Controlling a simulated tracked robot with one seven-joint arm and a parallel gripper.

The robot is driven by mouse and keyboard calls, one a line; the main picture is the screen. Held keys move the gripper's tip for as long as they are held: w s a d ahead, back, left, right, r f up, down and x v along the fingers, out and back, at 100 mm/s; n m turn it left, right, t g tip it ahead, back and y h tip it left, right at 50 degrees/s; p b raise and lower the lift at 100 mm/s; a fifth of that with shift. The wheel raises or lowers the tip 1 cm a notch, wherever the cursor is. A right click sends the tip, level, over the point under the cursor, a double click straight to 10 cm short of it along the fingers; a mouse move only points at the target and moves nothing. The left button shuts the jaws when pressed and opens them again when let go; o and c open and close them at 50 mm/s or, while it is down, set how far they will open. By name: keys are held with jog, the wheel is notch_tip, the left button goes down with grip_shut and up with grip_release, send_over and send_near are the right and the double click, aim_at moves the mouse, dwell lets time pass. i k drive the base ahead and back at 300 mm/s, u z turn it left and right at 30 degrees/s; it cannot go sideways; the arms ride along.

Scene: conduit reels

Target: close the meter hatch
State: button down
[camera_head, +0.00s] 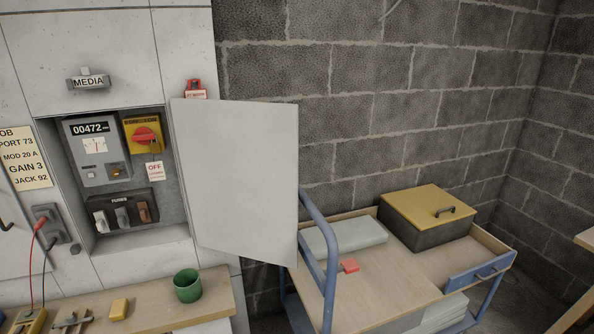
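The meter hatch (240,180) is a plain pale grey door panel. It stands wide open, hinged at the right side of the recess and swung out to the right. The open recess (140,243) shows a grey meter (97,150) reading 00472, a yellow switch with a red knob (145,135), and a fuse block (122,212). A small OFF tag (154,171) hangs below the switch. My gripper is not in view.
A wooden shelf (150,318) below the recess holds a green cup (187,286) and a yellow block (119,309). A blue-framed cart (385,290) with a yellow-lidded box (427,213) stands right of the hatch. A block wall is behind.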

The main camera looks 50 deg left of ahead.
aim_at(239, 158)
jog(key=u, duration=0.35)
jog(key=i, duration=0.85)
jog(key=u, duration=1.1)
jog(key=i, duration=0.75)
jog(key=u, duration=0.3)
jog(key=k, duration=0.8)
jog(key=u, duration=0.2)
jog(key=i, duration=0.75)
jog(key=z, duration=0.1)
